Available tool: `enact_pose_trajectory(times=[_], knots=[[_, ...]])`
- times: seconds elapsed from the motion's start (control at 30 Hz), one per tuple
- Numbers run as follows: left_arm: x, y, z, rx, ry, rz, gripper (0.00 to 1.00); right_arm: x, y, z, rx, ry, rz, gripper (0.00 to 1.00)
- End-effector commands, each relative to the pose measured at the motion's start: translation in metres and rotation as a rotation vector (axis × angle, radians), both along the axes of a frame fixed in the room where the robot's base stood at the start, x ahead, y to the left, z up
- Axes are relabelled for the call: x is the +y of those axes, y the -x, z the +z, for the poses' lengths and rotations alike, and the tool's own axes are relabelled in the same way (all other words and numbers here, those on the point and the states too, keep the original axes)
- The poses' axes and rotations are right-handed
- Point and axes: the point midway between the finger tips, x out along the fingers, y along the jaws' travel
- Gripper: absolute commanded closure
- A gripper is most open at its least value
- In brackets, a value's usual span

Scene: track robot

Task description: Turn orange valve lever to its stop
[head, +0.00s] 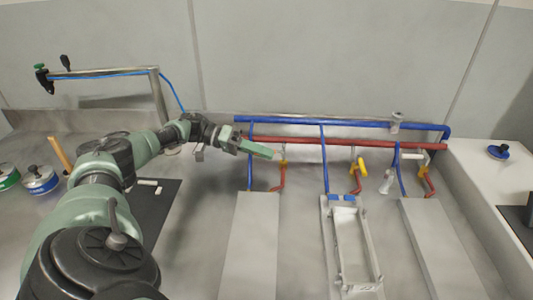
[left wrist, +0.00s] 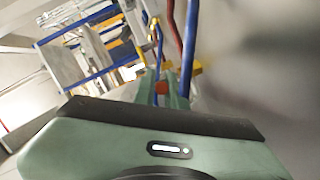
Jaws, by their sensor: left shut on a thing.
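My left gripper (head: 268,152) reaches in from the left to the leftmost valve under the pipes. It also shows in the left wrist view (left wrist: 165,88), with its green fingers close together. It is shut on the orange valve lever (left wrist: 161,87), of which a small orange-red end shows between the fingers. The fingers hide most of the lever, so its angle cannot be told. A yellow valve part (head: 283,163) shows just beyond the fingertips in the head view. My right gripper is in neither view.
A blue pipe (head: 300,121) and a red pipe (head: 320,142) run along the wall. Two more valves with yellow parts (head: 359,167) stand to the right. A grey tray-like frame (head: 334,240) lies below the middle valve.

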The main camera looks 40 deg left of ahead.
Motion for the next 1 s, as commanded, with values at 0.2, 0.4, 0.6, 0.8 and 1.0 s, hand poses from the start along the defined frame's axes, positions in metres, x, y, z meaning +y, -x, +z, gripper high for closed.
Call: enact_pose_trajectory(times=[0.2, 0.4, 0.6, 0.8, 1.0], knots=[[0.000, -0.001, 0.001, -0.004, 0.001, 0.002, 1.00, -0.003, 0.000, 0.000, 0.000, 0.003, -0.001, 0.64], [0.000, -0.001, 0.001, -0.004, 0.001, 0.002, 0.66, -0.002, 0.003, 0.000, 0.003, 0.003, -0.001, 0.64], [0.000, -0.001, 0.001, -0.002, 0.001, 0.002, 0.66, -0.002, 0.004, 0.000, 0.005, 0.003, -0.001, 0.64], [0.000, -0.001, 0.012, -0.003, -0.001, 0.001, 0.66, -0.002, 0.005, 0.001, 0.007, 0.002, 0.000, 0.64], [0.001, -0.001, 0.055, -0.011, 0.001, 0.002, 0.66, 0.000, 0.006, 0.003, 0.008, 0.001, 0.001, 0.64]])
